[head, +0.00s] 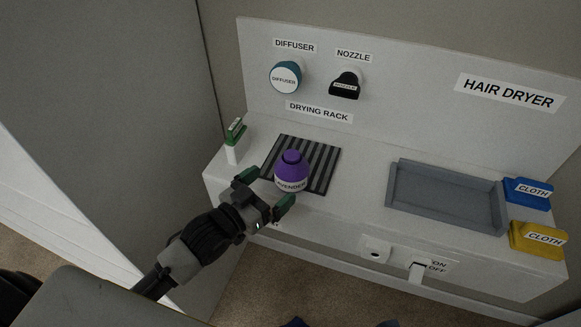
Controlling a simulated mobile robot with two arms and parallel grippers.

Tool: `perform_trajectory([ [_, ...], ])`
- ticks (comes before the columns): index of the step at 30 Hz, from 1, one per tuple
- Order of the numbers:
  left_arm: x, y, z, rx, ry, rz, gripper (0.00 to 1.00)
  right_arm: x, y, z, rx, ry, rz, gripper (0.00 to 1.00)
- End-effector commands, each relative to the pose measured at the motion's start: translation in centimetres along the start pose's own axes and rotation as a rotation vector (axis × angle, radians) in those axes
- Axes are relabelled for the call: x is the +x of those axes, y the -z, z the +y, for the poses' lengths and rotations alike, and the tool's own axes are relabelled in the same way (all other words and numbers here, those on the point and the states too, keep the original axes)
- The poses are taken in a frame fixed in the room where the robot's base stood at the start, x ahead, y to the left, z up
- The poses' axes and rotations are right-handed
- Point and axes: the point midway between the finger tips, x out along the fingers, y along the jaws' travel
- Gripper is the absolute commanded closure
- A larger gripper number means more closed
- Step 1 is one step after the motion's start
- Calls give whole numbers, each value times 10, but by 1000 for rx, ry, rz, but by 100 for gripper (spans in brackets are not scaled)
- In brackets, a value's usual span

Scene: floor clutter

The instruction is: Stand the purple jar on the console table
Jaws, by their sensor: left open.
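The purple jar (291,170) has a dark purple cap and a white label, partly readable as lavender. It stands upright on the white console table (355,205), at the front part of the striped drying rack (318,152); I cannot tell whether its base rests on the rack or on the bare top. My left gripper (266,191) reaches in from the lower left. Its green-tipped fingers are open, just in front of the jar, with the jar beyond the gap between them. The near finger overlaps the jar's lower edge in the picture. My right gripper is not in view.
A grey tray (395,185) sits right of the rack. A green-topped white item (234,142) stands at the left end. A diffuser (286,77) and nozzle (346,85) are on the back panel.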

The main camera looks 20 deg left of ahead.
Motion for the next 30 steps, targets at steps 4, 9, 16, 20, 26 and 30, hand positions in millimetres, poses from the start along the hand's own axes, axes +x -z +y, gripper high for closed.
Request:
perform_trajectory([
  [4,15,0,0,0,0,0,0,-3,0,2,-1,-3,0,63],
  [9,31,0,-2,1,1,0,0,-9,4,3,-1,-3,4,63],
  [16,63,-4,-4,0,0,0,0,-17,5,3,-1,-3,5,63],
  [20,68,-5,-4,2,0,-1,0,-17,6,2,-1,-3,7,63],
  [26,68,-6,-4,1,0,-2,3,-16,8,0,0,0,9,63],
  [30,68,-6,-4,1,0,-2,24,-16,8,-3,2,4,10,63],
])
